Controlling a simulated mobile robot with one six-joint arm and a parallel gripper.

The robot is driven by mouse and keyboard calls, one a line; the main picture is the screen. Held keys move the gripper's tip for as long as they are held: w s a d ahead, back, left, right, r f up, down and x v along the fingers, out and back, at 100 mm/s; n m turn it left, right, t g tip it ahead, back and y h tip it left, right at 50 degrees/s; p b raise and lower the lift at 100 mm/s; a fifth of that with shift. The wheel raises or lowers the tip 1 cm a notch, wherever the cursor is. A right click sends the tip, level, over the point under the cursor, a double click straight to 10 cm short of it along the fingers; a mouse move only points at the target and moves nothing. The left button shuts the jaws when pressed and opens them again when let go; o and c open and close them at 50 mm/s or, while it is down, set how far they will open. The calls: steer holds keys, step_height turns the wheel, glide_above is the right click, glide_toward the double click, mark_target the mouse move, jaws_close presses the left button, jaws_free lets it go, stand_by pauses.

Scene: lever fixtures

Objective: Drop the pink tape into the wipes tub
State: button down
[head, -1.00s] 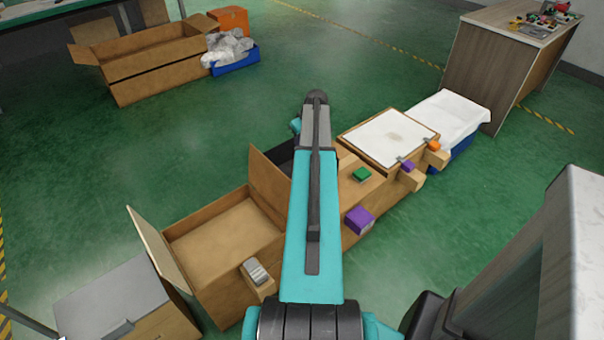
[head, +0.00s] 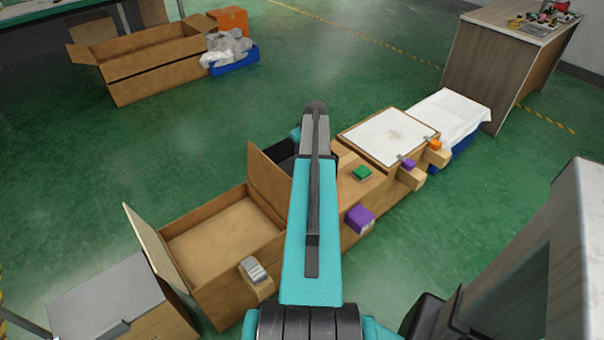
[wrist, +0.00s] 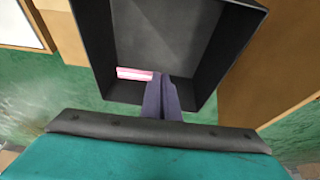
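The pink tape (wrist: 135,74) shows in the wrist view as a small pink and white striped piece. It appears to lie on the floor of an open dark tub (wrist: 208,50), by the wall nearest me. I see no label that marks this as the wipes tub. My gripper (wrist: 162,76) reaches down into the tub with its fingers close together and nothing visible between them. The tape's right end meets the left fingertip in the picture; I cannot tell if they touch. In the head view, my arm hides the gripper and most of the dark tub (head: 281,152).
An open cardboard box (head: 225,240) stands left of the tub. Right of it are wooden boxes with a green block (head: 362,173), a purple block (head: 359,217) and a white-topped lid (head: 390,135). A white-covered blue bin (head: 448,115) stands beyond.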

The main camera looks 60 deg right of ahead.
stand_by(0.3)
steer(key=c, duration=2)
jaws_free()
steer(key=v, duration=1.3)
steer(key=shift+s+r, duration=0.2)
steer(key=shift+r, duration=0.1)
